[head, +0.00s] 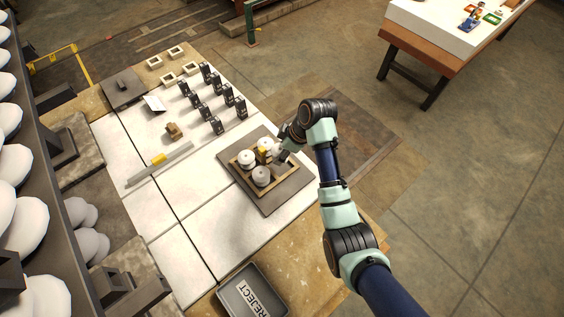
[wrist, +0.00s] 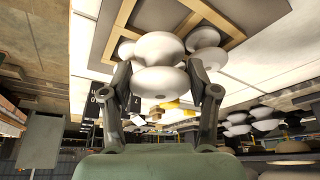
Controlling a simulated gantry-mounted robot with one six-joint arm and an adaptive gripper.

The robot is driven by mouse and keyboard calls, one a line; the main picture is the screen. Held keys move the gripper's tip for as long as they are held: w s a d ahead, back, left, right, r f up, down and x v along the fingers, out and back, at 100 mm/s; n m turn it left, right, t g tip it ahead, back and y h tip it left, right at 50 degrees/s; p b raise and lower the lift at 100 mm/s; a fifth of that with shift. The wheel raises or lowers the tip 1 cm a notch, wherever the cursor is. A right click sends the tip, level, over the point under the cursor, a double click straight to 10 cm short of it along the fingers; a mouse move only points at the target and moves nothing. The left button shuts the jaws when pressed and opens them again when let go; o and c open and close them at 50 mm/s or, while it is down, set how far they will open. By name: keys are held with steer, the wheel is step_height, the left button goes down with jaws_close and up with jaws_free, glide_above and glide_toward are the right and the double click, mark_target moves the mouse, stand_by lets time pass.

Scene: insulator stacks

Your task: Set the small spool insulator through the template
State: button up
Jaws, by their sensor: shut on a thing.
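The template (head: 238,170) is a light wooden frame on a dark square board, and white round insulators stand in it. One insulator (head: 246,157) is at its left and another (head: 261,176) is at its front. My gripper (head: 281,153) is at the template's right side, low over it. In the wrist view, my gripper (wrist: 160,72) is shut on a white, disc-shaped insulator (wrist: 160,82), which looks like the small spool insulator. The template's wooden bars (wrist: 128,14) show behind it. The held piece's underside and any contact with the template are hidden.
Several black blocks (head: 217,125) stand in rows behind the template. A grey REJECT tray (head: 226,294) lies at the table's front. A long grey bar (head: 160,165) and a small brown block (head: 174,130) lie at the left.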

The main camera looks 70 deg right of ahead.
steer(key=shift+f+b, duration=0.85)
steer(key=shift+f, duration=1.95)
steer(key=shift+f, duration=0.1)
steer(key=o, duration=1.3)
steer(key=shift+o, duration=0.2)
steer(key=p+v, duration=0.3)
steer(key=v, duration=0.9)
steer(key=shift+p, duration=0.35)
